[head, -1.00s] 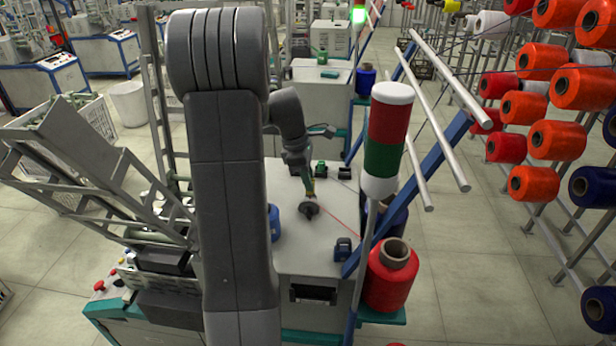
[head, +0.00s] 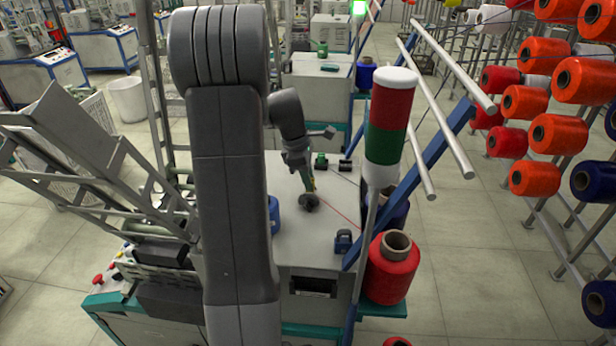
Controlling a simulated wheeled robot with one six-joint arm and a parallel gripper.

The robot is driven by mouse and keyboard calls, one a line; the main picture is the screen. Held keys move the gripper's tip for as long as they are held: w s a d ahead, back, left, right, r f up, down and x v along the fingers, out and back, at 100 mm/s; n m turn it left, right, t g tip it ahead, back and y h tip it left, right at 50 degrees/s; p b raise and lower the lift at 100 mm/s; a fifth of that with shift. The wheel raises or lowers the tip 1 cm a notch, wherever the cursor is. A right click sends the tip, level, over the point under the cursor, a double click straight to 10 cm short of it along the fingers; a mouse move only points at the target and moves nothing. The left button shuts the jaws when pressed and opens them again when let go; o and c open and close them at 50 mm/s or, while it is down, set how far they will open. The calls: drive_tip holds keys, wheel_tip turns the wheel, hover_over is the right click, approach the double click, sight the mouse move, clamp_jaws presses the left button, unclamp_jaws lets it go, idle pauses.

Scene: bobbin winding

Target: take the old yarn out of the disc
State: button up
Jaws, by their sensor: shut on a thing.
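A small dark disc (head: 310,203) sits on the grey machine top, right of my large arm link. My gripper (head: 308,189) is just above the disc, pointing down, and its tips meet or nearly meet the disc. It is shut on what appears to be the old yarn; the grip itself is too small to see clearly. A thin red yarn (head: 338,216) runs from the disc area toward the lower right, toward the rail.
A blue spool (head: 274,214) stands left of the disc, partly hidden by my arm. A dark blue block (head: 343,242) is on the right front of the top (head: 290,250). A red cone (head: 391,268) and a red-green lamp (head: 388,120) stand at the right.

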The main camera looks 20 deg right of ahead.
drive_tip(key=shift+r, duration=0.15)
drive_tip(key=shift+r+p, duration=1.35)
drive_tip(key=shift+p, duration=0.1)
drive_tip(key=shift+r, duration=0.1)
drive_tip(key=shift+r+p, duration=1.4)
drive_tip(key=shift+r, duration=0.05)
